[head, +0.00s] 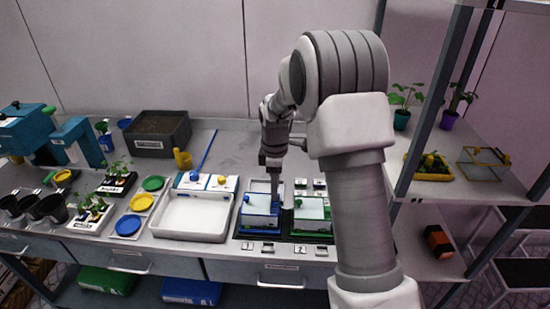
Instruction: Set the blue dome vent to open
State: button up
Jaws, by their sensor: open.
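The blue dome (258,205) is a clear, pale-topped cover on a blue base in the left slot of a dark mat at the bench front. A small blue piece (246,198) shows at the left of its top and may be its vent; its setting is too small to tell. My gripper (274,194) points down over the right part of the blue dome's top. It is open, with nothing seen between its fingers. Whether it touches the dome cannot be told. My arm hides part of the area to the right.
A green-based dome (312,210) stands just right of the blue one. A white tray (159,232) lies to the left, with a panel bearing blue and yellow knobs (221,179) behind it. A shelf rack (408,150) stands at right.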

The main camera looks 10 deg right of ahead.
notch_tip(320, 180, up, 15)
jog(key=shift+r, duration=0.1)
dwell(0.4)
jog(key=s+r+m+t, duration=0.3)
jog(key=s+r+m, duration=0.4)
jog(key=s, duration=0.7)
jog(key=s+f+m+t, duration=0.2)
jog(key=s+m, duration=0.5)
jog(key=s, duration=0.8)
jog(key=shift+a+t, duration=0.3)
jog(key=shift+a, duration=0.15)
jog(key=shift+d+r+m, duration=0.1)
jog(key=shift+d+m, duration=0.05)
jog(key=shift+m, duration=0.15)
